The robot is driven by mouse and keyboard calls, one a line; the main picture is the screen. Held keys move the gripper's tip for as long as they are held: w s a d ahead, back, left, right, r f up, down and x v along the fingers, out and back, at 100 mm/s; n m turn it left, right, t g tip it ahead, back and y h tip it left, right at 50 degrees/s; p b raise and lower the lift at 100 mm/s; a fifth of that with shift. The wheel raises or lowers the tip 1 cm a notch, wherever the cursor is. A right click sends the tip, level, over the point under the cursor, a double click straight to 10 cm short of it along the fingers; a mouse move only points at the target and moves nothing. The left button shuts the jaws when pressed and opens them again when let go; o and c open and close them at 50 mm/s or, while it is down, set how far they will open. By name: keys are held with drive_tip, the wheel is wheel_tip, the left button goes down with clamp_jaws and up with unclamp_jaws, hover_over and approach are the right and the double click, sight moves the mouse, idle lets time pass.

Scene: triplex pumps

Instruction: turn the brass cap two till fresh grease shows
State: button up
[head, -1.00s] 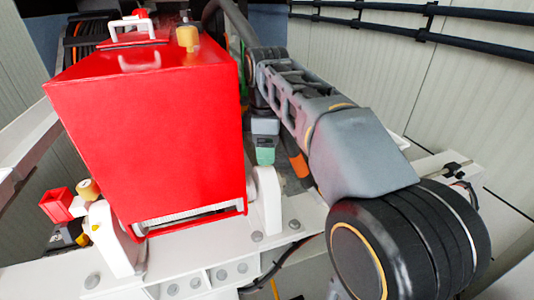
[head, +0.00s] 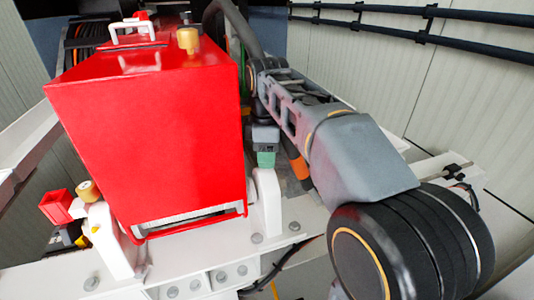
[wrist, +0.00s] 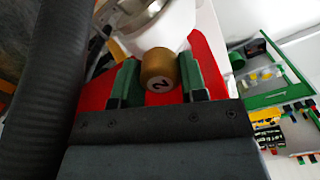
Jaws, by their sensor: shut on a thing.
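The brass cap two (wrist: 158,72) shows in the wrist view, with a black "2" on its pale end face. It sits against a rounded white housing (wrist: 150,20). My gripper (wrist: 158,64) has its green fingers on either side of the cap and is shut on it. In the head view, the green fingers of my gripper (head: 265,159) show beside the right side of the red box, just above a white bearing block (head: 267,200); the cap there is hidden. No grease can be made out.
The large red box (head: 150,130) stands left of my arm, with another brass cap (head: 188,40) on top. A further brass cap (head: 87,190) sits at lower left near a small red block (head: 57,205). A green-edged tray (wrist: 285,97) with small items is at right in the wrist view.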

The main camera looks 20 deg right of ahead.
drive_tip(key=shift+c, duration=0.4)
drive_tip(key=shift+m, duration=0.3)
drive_tip(key=m+p, duration=0.1)
drive_tip(key=m, duration=0.2)
drive_tip(key=shift+r+m, duration=0.1)
drive_tip(key=shift+m, duration=0.3)
drive_tip(key=m+p, duration=0.1)
drive_tip(key=m, duration=0.4)
drive_tip(key=m+p, duration=0.1)
drive_tip(key=m, duration=0.3)
drive_tip(key=shift+m, duration=0.4)
drive_tip(key=m, duration=0.4)
drive_tip(key=shift+m+p, duration=0.3)
drive_tip(key=shift+p, duration=0.05)
drive_tip(key=shift+m, duration=0.3)
drive_tip(key=o, duration=0.9)
